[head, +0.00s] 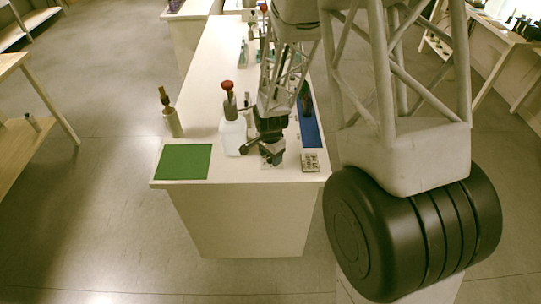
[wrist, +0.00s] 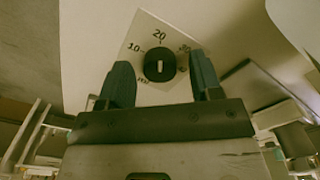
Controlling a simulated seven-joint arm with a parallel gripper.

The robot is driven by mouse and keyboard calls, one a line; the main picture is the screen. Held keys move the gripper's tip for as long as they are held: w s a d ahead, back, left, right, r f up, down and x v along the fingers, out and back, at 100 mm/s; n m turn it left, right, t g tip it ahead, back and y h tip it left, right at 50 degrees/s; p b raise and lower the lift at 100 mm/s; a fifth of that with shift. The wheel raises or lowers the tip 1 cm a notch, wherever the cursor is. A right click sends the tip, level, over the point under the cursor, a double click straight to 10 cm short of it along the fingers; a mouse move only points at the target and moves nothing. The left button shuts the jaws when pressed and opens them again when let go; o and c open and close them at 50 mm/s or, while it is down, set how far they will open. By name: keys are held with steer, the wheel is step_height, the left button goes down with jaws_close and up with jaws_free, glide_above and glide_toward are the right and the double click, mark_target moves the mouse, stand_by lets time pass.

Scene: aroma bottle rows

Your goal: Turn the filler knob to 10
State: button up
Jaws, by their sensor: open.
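The filler knob (wrist: 160,67) is round and black with a short white mark, on a pale dial plate (wrist: 141,44) in the wrist view. The plate carries printed numbers, with 10 at upper left, 20 at the top and another at right. The white mark stands nearly upright in the picture, roughly toward 20. My gripper (wrist: 160,62) is open, with one finger on each side of the knob and gaps between. In the head view my gripper (head: 264,150) is low over the counter's front end, hiding the knob; part of the dial plate (head: 272,163) shows.
A green mat (head: 183,162) lies at the front left corner, and a blue mat (head: 311,132) at right. A small printed card (head: 310,161) lies right. A brown bottle (head: 171,117) stands left.

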stand_by(0.3)
steer(key=c, duration=0.9)
steer(key=shift+n, duration=0.4)
steer(key=n, duration=1.1)
steer(key=o, duration=0.9)
